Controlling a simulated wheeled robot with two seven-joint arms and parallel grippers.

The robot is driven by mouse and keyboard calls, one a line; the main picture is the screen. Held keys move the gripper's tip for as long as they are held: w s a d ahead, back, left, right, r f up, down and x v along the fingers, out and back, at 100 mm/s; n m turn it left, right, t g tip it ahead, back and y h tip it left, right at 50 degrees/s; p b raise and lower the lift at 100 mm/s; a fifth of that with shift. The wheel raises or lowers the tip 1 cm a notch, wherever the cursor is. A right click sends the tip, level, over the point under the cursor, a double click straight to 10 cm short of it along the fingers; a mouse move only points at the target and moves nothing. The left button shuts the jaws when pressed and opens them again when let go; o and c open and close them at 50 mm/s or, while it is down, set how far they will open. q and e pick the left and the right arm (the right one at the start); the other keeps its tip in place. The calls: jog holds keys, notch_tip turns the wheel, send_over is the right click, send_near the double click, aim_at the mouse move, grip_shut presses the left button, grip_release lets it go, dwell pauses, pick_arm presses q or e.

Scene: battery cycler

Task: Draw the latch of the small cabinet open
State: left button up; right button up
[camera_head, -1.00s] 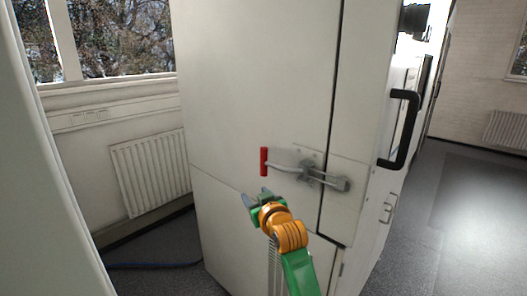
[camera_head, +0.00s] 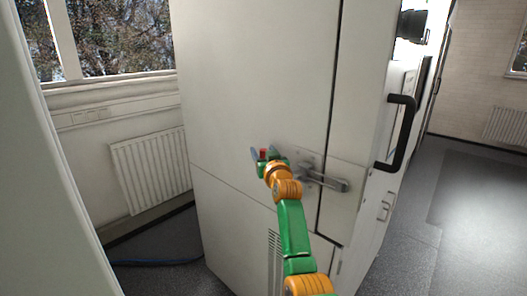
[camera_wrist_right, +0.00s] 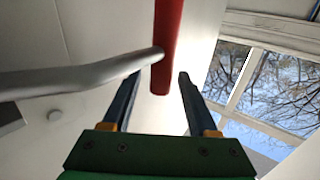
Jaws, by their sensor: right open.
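The small cabinet (camera_head: 255,80) is white and tall. Its latch (camera_head: 322,179) is a grey metal toggle mounted across the door seam, with a red handle grip (camera_head: 263,154) at its left end. My right gripper (camera_head: 263,155) is open at the red grip and hides part of the latch arm. In the right wrist view the red grip (camera_wrist_right: 167,45) stands between and beyond the two open fingers (camera_wrist_right: 155,95), and the grey latch rod (camera_wrist_right: 85,77) comes in from the left, passing over the left finger. I cannot tell whether a finger touches. My left gripper is not in view.
A black door handle (camera_head: 404,132) sticks out to the right of the latch. A radiator (camera_head: 152,176) and a window (camera_head: 120,38) are on the left wall. A blue cable (camera_head: 160,262) lies on the floor at left. Open floor (camera_head: 450,240) is at the right.

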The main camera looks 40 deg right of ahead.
grip_shut()
dwell(1.4)
